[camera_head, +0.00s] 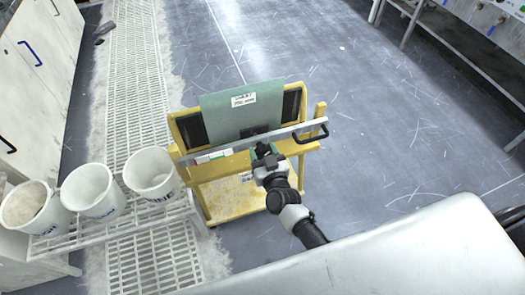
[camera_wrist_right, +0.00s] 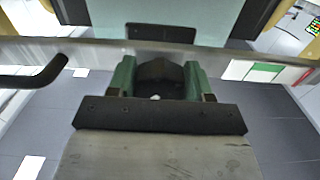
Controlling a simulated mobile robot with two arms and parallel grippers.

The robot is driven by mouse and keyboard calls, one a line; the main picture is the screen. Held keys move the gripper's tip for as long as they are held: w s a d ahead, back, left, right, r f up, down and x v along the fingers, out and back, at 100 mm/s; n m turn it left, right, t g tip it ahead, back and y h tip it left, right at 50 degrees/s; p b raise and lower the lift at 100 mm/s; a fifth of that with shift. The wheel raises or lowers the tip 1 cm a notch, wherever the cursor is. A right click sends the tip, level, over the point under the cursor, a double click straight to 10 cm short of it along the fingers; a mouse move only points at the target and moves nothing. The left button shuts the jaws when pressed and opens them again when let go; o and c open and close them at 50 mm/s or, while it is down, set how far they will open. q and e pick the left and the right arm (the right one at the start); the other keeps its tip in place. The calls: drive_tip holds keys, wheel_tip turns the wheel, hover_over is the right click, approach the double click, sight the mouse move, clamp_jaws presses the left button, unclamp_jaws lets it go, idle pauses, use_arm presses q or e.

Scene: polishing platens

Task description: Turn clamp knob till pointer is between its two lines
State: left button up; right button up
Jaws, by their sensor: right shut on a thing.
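The clamp knob (camera_wrist_right: 158,72) is a dark, rounded piece in front of the metal clamp bar (camera_wrist_right: 245,58). My right gripper (camera_wrist_right: 158,80) has its green fingers on both sides of the knob and is shut on it. In the head view my right gripper (camera_head: 264,150) reaches the bar at the middle of the yellow stand (camera_head: 230,203) and hides the knob. A white, green and red strip (camera_head: 213,156) sits on the bar, left of the gripper. I cannot make out the pointer or its two lines. My left gripper is not in view.
A green panel (camera_head: 227,118) with a white label leans on the stand above the bar. A black handle (camera_head: 311,131) sticks out at the bar's right end. Several white buckets (camera_head: 89,190) stand on a white rack at the left. The floor right of the stand is open.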

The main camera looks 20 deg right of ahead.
drive_tip(key=shift+m, duration=0.3)
drive_tip(key=m, duration=0.3)
drive_tip(key=shift+a+m, duration=0.1)
drive_tip(key=shift+m, duration=0.3)
drive_tip(key=m, duration=0.4)
drive_tip(key=shift+m, duration=0.3)
drive_tip(key=o, duration=0.9)
drive_tip(key=s, duration=1)
drive_tip(key=shift+s+d, duration=0.2)
drive_tip(key=shift+s, duration=0.2)
